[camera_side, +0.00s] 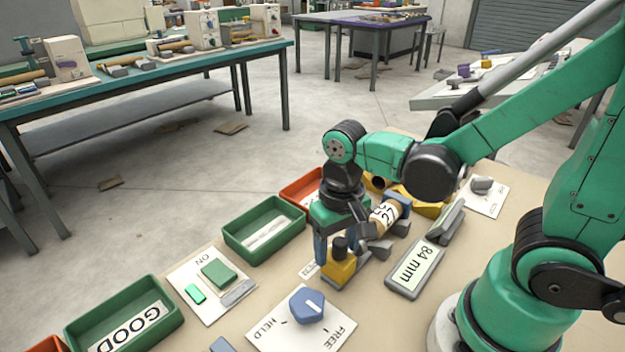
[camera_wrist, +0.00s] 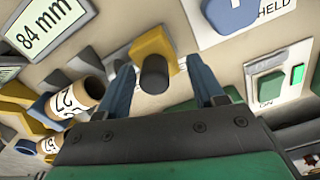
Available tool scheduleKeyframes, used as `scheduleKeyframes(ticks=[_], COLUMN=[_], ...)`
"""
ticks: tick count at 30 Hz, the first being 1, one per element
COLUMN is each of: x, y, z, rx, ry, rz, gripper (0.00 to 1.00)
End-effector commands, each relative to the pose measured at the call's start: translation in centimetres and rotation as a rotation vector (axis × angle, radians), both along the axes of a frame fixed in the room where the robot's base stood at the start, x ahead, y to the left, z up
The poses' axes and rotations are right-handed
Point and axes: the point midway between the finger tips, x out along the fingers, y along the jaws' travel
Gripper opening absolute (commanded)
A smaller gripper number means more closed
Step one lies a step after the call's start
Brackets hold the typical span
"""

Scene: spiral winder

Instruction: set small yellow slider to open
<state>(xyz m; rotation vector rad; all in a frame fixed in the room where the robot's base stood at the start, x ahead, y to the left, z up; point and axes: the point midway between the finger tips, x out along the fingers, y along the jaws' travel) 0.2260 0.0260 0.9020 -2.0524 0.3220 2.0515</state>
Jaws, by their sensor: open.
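The small yellow slider (camera_side: 337,274) sits low on the tabletop in the side view, with a dark upright knob (camera_side: 340,247) on it. In the wrist view the yellow slider (camera_wrist: 150,45) lies just beyond my fingers, with its knob (camera_wrist: 154,74) between them. My gripper (camera_side: 341,252) points down over the slider and is open. In the wrist view my gripper (camera_wrist: 162,78) has one finger on each side of the knob, with gaps showing. The slider's track and any open mark are mostly hidden by the gripper.
A cardboard roll (camera_side: 384,216) on a grey holder and an "84 mm" display (camera_side: 416,269) stand right of the slider. A blue knob plate marked HELD and FREE (camera_side: 306,305) lies in front. A green-button plate (camera_side: 218,275) and green trays (camera_side: 264,229) lie left.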

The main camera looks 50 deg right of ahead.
Motion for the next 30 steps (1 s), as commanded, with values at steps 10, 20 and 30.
scheduleKeyframes(ticks=[10,20,30], x=[0.0,0.0,0.0], y=[0.0,0.0,0.0], z=[3.1,5.4,5.5], rx=[0.0,0.001,0.002], ry=[0.0,0.0,-0.008], rz=[0.0,0.001,0.004], gripper=[0.62,0.62,0.62])
